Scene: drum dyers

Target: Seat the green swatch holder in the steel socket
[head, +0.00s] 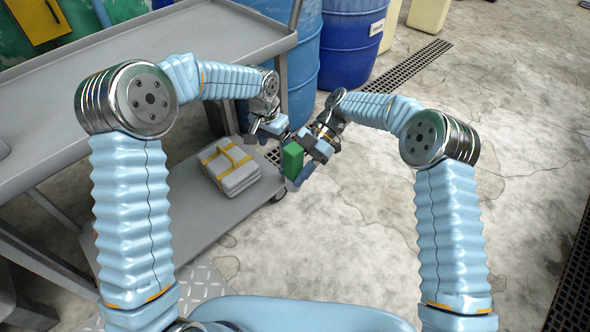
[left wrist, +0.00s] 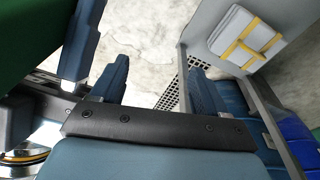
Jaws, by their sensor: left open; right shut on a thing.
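The green swatch holder (head: 292,160) is a green block in the middle of the head view. My right gripper (head: 301,160) is shut on it and holds it in the air, in front of the cart. A large green surface (left wrist: 22,40), apparently the same holder, fills the upper left corner of the left wrist view, with a blue finger of my right gripper (left wrist: 82,40) beside it. My left gripper (head: 265,129) is open and empty, just up and left of the holder; its spread fingers show in the left wrist view (left wrist: 158,64). I cannot make out the steel socket in either view.
A grey cart has a bare upper shelf (head: 120,95) and a lower shelf (head: 165,225) with a grey, yellow-strapped bundle (head: 230,165). Blue drums (head: 352,45) stand behind my grippers. A floor grate (head: 415,65) runs past them. The concrete floor at right is clear.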

